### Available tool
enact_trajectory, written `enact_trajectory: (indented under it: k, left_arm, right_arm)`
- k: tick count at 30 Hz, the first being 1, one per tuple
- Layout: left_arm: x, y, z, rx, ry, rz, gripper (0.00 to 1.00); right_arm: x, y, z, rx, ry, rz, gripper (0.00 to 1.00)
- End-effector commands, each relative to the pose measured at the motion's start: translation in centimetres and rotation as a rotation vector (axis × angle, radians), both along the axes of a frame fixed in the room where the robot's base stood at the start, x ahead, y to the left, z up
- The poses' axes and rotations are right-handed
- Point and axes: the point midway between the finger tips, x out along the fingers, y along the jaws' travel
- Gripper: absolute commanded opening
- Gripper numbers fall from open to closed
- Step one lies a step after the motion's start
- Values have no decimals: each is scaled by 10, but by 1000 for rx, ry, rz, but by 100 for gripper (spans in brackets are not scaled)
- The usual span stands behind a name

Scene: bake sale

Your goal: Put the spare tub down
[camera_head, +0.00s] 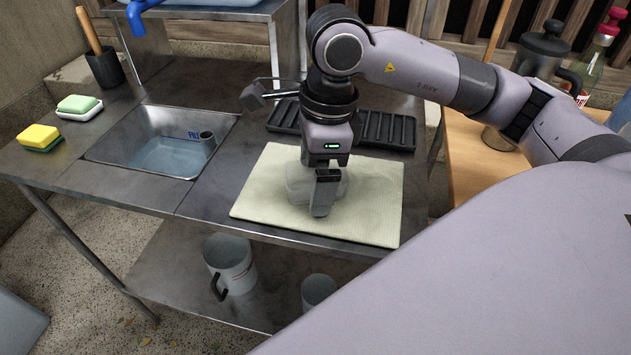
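A pale, translucent tub (299,186) is on the cream cloth mat (375,205) on the steel counter, partly hidden by my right gripper. My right gripper (321,208) points down at the tub, its fingers seen nearly edge-on in front of and against it. I cannot tell whether the fingers are closed on the tub's wall or apart. The tub appears to rest on the mat, though its underside is hidden. My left gripper is not in view.
A sink (165,155) with water is left of the mat, with a faucet and a black ribbed rack (385,130) behind. A large mug (232,265) and a smaller cup (318,290) stand on the lower shelf. The mat's right side is clear.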

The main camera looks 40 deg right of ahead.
Motion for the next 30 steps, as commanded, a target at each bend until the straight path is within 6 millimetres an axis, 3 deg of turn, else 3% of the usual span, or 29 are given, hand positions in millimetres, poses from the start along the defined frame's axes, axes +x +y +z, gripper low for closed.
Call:
enact_trajectory:
  k: [21, 22, 27, 30]
  left_arm:
    - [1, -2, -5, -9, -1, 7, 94]
    - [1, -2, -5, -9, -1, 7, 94]
    - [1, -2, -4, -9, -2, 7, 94]
    - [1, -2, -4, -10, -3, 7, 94]
  right_arm:
    - [0, 0, -4, 0, -1, 0, 95]
    - [0, 0, -4, 0, -1, 0, 92]
    - [0, 0, -3, 1, 0, 0, 39]
    - [0, 0, -4, 1, 0, 0, 39]
